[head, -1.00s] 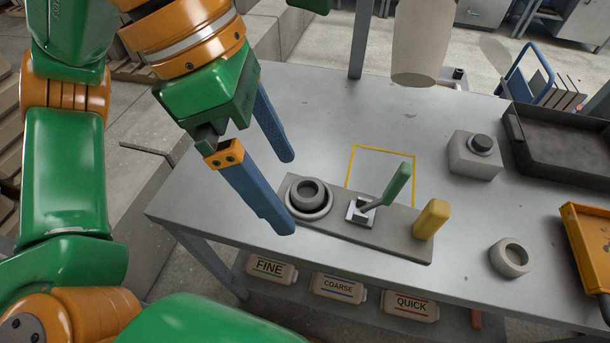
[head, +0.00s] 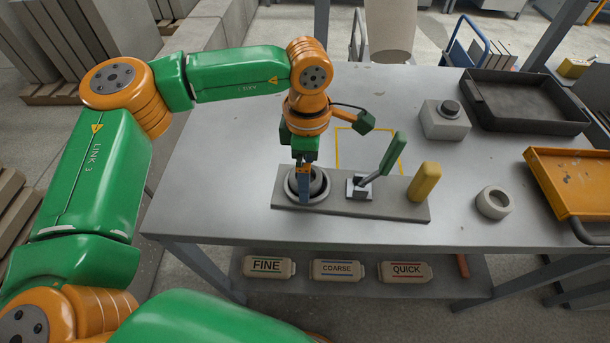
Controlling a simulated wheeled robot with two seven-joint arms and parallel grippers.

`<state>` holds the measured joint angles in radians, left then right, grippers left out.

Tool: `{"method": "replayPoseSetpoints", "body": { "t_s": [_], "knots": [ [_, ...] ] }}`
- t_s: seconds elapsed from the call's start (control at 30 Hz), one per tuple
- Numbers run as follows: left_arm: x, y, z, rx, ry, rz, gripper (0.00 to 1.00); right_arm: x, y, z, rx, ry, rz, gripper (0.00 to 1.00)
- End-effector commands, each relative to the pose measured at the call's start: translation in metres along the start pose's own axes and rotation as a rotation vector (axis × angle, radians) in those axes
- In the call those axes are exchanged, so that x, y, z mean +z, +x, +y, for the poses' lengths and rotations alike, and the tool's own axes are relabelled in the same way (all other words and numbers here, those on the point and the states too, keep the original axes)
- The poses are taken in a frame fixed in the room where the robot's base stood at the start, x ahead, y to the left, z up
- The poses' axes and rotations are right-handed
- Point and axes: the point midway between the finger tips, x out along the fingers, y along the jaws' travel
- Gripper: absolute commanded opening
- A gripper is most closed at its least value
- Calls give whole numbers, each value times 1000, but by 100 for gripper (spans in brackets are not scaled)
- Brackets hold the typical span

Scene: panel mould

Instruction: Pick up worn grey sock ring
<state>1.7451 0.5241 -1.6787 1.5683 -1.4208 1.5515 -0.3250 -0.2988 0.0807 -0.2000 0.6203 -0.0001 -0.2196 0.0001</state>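A dark grey ring (head: 317,184) sits in the round socket at the left end of the grey base plate (head: 340,207); I take it to be the worn grey sock ring. My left gripper (head: 304,197) points straight down at this ring, its blue fingers in front of it. The fingers line up edge-on, so their gap and any contact are hidden. A second, lighter grey ring (head: 494,202) lies on the table at the right. My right gripper is out of view.
A green-handled lever (head: 389,155) and a yellow block (head: 424,182) stand on the base plate. A grey box with a dark knob (head: 445,119), a dark tray (head: 477,93) and an orange tray (head: 540,166) are to the right. A yellow outline marks bare table behind the plate.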

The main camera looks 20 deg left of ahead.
Motion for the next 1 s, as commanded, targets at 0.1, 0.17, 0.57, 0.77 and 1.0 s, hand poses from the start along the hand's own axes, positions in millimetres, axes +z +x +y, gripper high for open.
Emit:
{"method": "replayPoseSetpoints", "body": {
  "t_s": [0.1, 0.17, 0.57, 0.77, 1.0],
  "knots": [
    [0, 0, 0, 0, -1, 0, 81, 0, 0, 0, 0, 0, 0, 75],
    [0, 0, 0, 0, -1, -1, 65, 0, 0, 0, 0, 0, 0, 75],
    [0, -2, 0, 1, -1, -1, 11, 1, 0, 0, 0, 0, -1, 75],
    [1, -27, 1, 4, -1, -3, 11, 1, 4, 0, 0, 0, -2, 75],
    [19, -91, -49, 7, 8, -2, 11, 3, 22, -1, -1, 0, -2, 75]
  ]
}}
